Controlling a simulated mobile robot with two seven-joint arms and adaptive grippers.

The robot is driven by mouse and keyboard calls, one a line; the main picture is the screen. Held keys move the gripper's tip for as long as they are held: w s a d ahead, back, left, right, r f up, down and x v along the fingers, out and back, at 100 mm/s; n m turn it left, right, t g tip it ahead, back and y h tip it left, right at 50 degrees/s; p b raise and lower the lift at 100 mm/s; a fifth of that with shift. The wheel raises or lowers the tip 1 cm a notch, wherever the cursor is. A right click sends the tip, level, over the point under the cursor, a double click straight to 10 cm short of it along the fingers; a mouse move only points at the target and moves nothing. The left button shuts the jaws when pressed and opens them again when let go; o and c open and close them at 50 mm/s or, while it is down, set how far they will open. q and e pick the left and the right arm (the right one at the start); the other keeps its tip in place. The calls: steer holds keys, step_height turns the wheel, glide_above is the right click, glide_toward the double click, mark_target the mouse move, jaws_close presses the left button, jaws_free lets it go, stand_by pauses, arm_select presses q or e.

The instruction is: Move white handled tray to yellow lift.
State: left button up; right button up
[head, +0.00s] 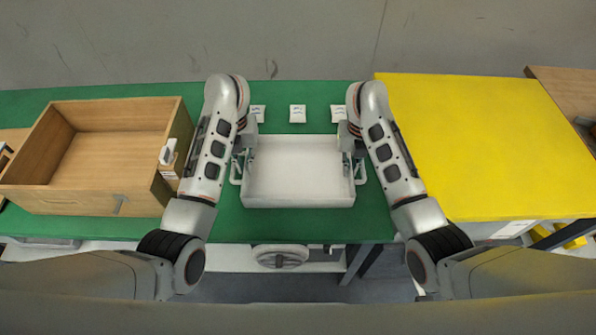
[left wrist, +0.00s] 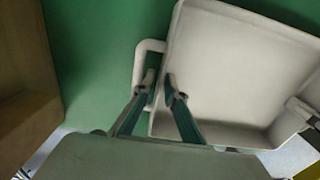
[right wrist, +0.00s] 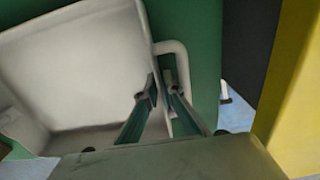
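The white handled tray (head: 298,172) lies level on the green table top between my two arms, with a loop handle on its left and right sides. My left gripper (head: 243,164) is at the tray's left side. In the left wrist view its fingertips (left wrist: 159,84) straddle the tray's side wall, one by the handle (left wrist: 138,65) and one inside, with a gap between. My right gripper (head: 352,166) is at the right side; its fingertips (right wrist: 162,86) straddle that wall by the other handle (right wrist: 184,58), also apart. The yellow lift (head: 490,145) stands right of the table.
A wooden box (head: 95,203) stands on the green table (head: 300,222) to the left, with a white scanner-like device (head: 168,152) at its right edge. Several small white packets (head: 297,114) lie behind the tray. The lift's yellow top is bare.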

arm_select(q)
jaws_close()
arm_select(e)
jaws_close()
arm_select(q)
steer(key=shift+r, duration=0.2)
arm_select(e)
steer(key=shift+r, duration=0.15)
